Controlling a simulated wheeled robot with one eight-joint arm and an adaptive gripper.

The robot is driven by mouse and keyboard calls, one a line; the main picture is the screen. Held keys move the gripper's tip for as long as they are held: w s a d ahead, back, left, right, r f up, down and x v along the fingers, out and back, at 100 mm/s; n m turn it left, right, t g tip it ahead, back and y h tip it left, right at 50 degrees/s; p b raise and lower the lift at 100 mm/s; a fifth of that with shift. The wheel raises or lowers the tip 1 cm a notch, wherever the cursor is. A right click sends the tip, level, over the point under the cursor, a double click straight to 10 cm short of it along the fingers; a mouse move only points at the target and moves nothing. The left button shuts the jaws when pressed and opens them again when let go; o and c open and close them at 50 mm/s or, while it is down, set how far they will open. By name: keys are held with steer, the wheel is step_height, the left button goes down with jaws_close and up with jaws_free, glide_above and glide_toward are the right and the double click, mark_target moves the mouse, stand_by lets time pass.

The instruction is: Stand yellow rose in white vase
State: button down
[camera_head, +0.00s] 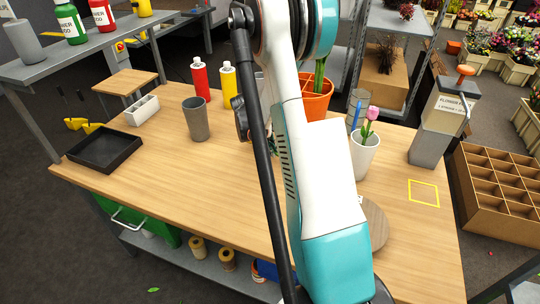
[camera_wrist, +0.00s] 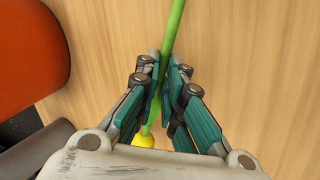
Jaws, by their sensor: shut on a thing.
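In the wrist view my gripper (camera_wrist: 165,67) is shut on the green stem of the yellow rose (camera_wrist: 143,139). The stem crosses the picture from the top, between the fingers, to the yellow bloom, which is partly hidden by the gripper's body. Below it is bare wooden tabletop. In the head view my arm hides the rose and most of my gripper. The white vase (camera_head: 363,160) stands upright on the table to the right of my arm, with a pink tulip (camera_head: 370,120) in it.
An orange pot (camera_head: 313,105) stands behind my arm, and a grey cup (camera_head: 197,122) stands left. A black tray (camera_head: 105,150), a white caddy (camera_head: 142,110) and red and yellow bottles are also on the table. A grey dispenser (camera_head: 432,130) and yellow square (camera_head: 423,193) lie right of the vase.

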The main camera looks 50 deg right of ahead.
steer(key=shift+f, duration=1.15)
steer(key=shift+f+b, duration=0.2)
steer(key=shift+b, duration=0.2)
steer(key=c, duration=1.7)
jaws_free()
steer(key=shift+r, duration=0.15)
